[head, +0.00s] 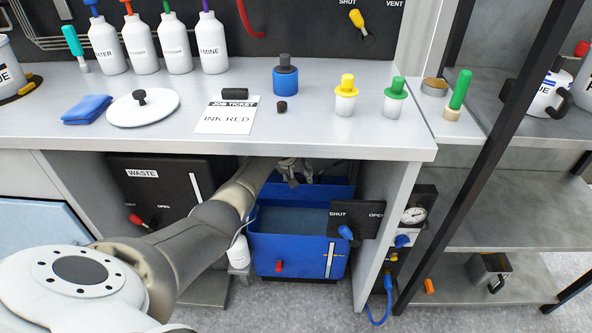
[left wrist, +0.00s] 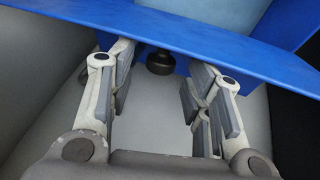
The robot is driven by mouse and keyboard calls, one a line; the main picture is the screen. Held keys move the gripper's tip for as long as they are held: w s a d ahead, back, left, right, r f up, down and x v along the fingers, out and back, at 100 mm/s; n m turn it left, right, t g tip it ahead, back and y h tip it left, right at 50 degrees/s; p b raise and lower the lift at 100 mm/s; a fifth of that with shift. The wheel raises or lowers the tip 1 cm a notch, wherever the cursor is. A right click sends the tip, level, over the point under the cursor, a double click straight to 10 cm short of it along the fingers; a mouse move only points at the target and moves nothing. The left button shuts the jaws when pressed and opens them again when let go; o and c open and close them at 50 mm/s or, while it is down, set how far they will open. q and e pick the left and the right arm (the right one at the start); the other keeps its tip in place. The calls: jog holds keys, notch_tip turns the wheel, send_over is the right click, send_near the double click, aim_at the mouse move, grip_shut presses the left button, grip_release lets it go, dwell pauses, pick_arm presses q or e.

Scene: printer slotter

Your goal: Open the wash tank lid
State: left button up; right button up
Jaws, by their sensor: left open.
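The blue wash tank (head: 262,254) stands under the counter, with a bluish-grey surface (head: 305,220) showing inside its open top. A blue panel (head: 325,194) stands up at its back, apparently the raised lid. My left gripper (head: 293,177) is at the top of this panel, partly hidden under the counter edge. In the left wrist view my left gripper (left wrist: 160,95) is open, with a dark round knob (left wrist: 160,62) between and beyond its fingers. The knob sits beside the edge of a blue panel (left wrist: 200,40). Contact cannot be told. My right gripper is out of view.
The counter (head: 330,137) overhangs the tank closely. A black waste box (head: 158,182) is left of my arm, and a valve panel (head: 358,222) marked shut and open is at the tank's right front. A white bottle (head: 238,251) stands by the tank's left side.

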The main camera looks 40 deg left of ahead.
pick_arm(q)
jog(key=shift+v, duration=2.55)
jog(key=shift+s, duration=0.15)
